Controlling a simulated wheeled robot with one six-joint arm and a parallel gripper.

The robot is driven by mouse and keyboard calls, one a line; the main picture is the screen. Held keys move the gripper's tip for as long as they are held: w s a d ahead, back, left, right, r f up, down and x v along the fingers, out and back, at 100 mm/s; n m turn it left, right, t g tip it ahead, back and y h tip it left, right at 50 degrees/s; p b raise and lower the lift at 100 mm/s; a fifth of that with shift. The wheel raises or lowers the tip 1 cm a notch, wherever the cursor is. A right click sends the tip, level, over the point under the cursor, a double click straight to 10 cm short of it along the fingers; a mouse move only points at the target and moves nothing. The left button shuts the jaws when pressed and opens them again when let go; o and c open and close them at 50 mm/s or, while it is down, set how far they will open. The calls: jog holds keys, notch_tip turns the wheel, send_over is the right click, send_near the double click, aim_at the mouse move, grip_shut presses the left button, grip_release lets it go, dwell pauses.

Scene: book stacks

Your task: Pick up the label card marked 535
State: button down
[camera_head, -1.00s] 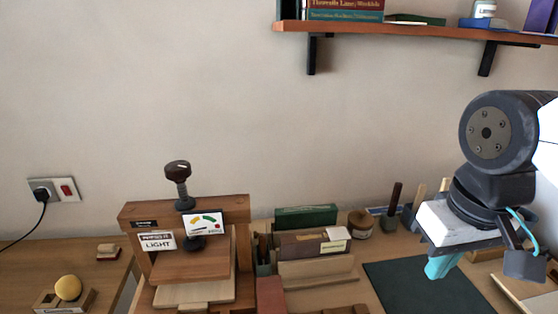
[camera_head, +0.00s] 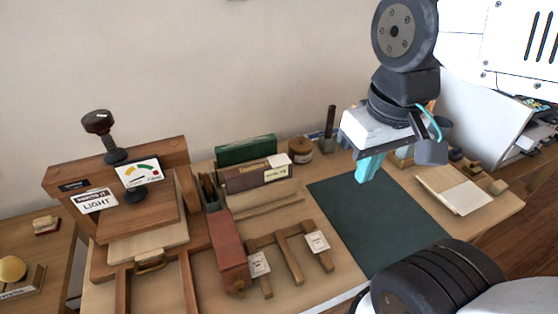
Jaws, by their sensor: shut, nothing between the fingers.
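Several small white label cards are in view, and their print is too small to read, so I cannot tell which is marked 535. One card (camera_head: 258,264) hangs on the left of a low wooden rack (camera_head: 288,250), and another card (camera_head: 317,241) is on its right. A further pale card (camera_head: 277,160) stands at the top of the upright books. My gripper (camera_head: 367,170) has teal fingers, shut and empty, pointing down above the dark green mat (camera_head: 385,225). It is apart from all the cards, to their right.
A wooden press (camera_head: 125,205) with a dark knob and a gauge stands at left. A red block (camera_head: 228,255) lies beside the rack. A round jar (camera_head: 300,150) stands at the back. The mat is bare.

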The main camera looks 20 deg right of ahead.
jog(key=c, duration=1.3)
grip_release()
jog(key=shift+w, duration=0.15)
jog(key=shift+c, duration=0.2)
jog(key=o, duration=0.5)
jog(key=shift+w+a+m+g, duration=0.2)
jog(key=shift+w+m+g, duration=0.1)
jog(key=shift+g, duration=0.1)
jog(key=shift+o, duration=0.6)
jog(key=w+a+f+m+g+y, duration=0.2)
jog(key=w+m+y, duration=0.2)
jog(key=w, duration=0.3)
jog(key=shift+g, duration=0.4)
jog(key=m+t+y, duration=0.2)
jog(key=m+y, duration=0.9)
jog(key=m, duration=0.2)
send_near(280, 159)
jog(key=a, duration=0.3)
jog(key=shift+f+x, duration=0.2)
jog(key=shift+x, duration=1.65)
jog(key=shift+f+x, duration=0.2)
jog(key=shift+x, duration=1.65)
